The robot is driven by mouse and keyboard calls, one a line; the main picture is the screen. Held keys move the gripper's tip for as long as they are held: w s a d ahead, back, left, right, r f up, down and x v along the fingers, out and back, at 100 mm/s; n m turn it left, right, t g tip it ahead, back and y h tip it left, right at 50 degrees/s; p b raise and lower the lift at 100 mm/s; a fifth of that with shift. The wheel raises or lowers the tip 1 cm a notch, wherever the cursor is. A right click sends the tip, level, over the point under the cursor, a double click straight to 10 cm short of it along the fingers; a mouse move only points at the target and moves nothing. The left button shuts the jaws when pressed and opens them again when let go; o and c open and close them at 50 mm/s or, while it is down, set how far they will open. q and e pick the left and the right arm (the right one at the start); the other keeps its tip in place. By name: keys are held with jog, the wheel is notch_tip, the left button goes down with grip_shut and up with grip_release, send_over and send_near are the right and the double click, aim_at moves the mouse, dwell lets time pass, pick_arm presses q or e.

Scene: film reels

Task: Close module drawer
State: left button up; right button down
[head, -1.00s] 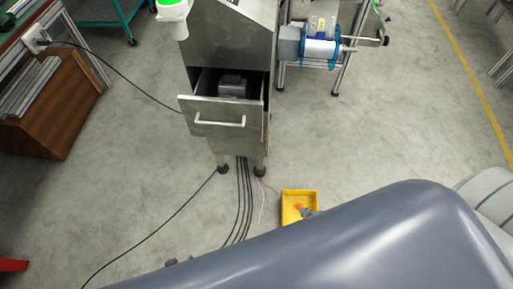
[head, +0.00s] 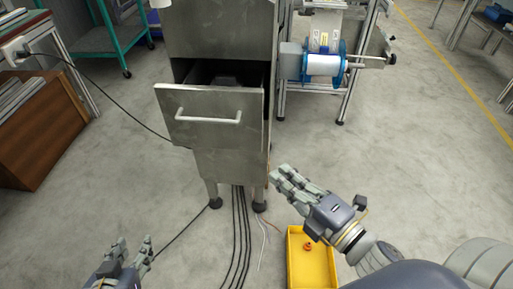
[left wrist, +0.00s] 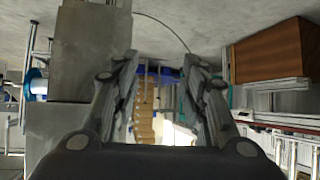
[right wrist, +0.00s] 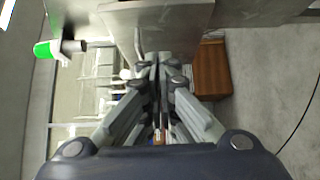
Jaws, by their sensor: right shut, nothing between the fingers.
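The module drawer (head: 213,118) is pulled out of the grey metal cabinet (head: 222,35), with a white bar handle on its front. A dark object (head: 228,78) lies inside it. My right gripper (head: 280,178) is shut and empty, in front of the cabinet and to the right of and below the drawer front in the head view. In the right wrist view its fingers (right wrist: 158,62) are together, with a metal panel just beyond. My left gripper (head: 134,248) is low at the left, apart from the drawer. Its fingers (left wrist: 160,65) are spread and empty in the left wrist view.
A yellow bin (head: 312,265) with a small orange item stands on the floor below my right gripper. Black cables (head: 238,230) run along the floor under the cabinet. A blue-flanged spool (head: 323,65) stands at the right and a brown wooden box (head: 40,125) at the left.

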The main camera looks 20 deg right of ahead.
jog(key=b, duration=0.2)
send_near(242, 125)
jog(key=w+a, duration=0.2)
jog(key=w, duration=0.1)
pick_arm(q)
jog(key=w+d+r+t+h, duration=0.1)
jog(key=w+r+t, duration=0.3)
jog(key=r, duration=0.4)
jog(key=shift+w+d+t+h, duration=0.3)
jog(key=shift+d+t, duration=0.2)
jog(key=shift+d, duration=0.2)
pick_arm(e)
jog(key=shift+w+d, duration=0.35)
jog(key=shift+w, duration=0.25)
